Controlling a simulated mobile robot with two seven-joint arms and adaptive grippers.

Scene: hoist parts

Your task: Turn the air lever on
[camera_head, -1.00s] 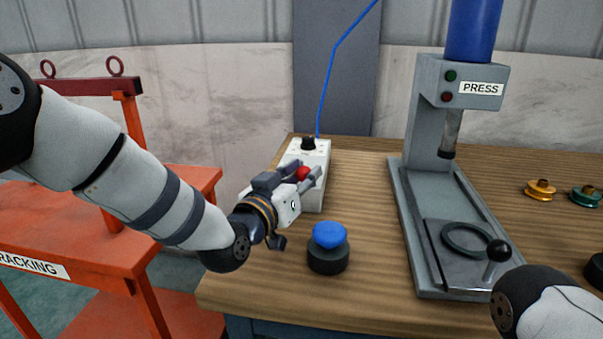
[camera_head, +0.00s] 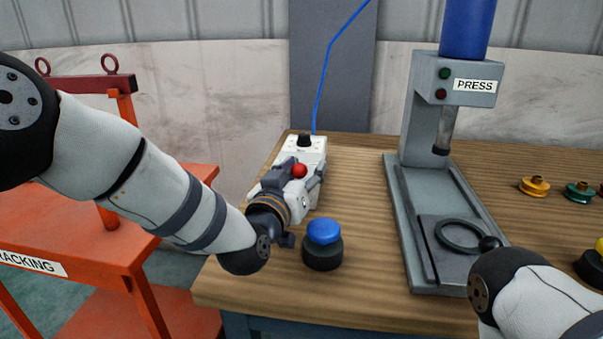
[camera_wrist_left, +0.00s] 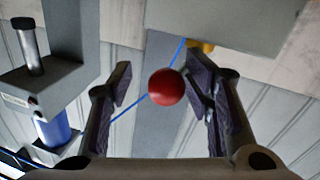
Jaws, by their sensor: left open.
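The air lever's red ball knob (camera_head: 299,170) shows at the front of a white box (camera_head: 308,150) at the table's back left. In the left wrist view the red ball (camera_wrist_left: 166,86) shows between my fingers. My left gripper (camera_head: 303,182) is open, with one finger on each side of the ball. There is a visible gap on the left side in the wrist view; I cannot tell whether the right finger touches it. The lever's stem is hidden. My right forearm shows at the lower right, but its gripper is out of view.
A blue push button on a black base (camera_head: 322,245) stands just in front of the left gripper. The grey press (camera_head: 424,125) stands to the right. Colored pulleys (camera_head: 535,186) lie farther right. An orange rack (camera_head: 90,240) is at the left.

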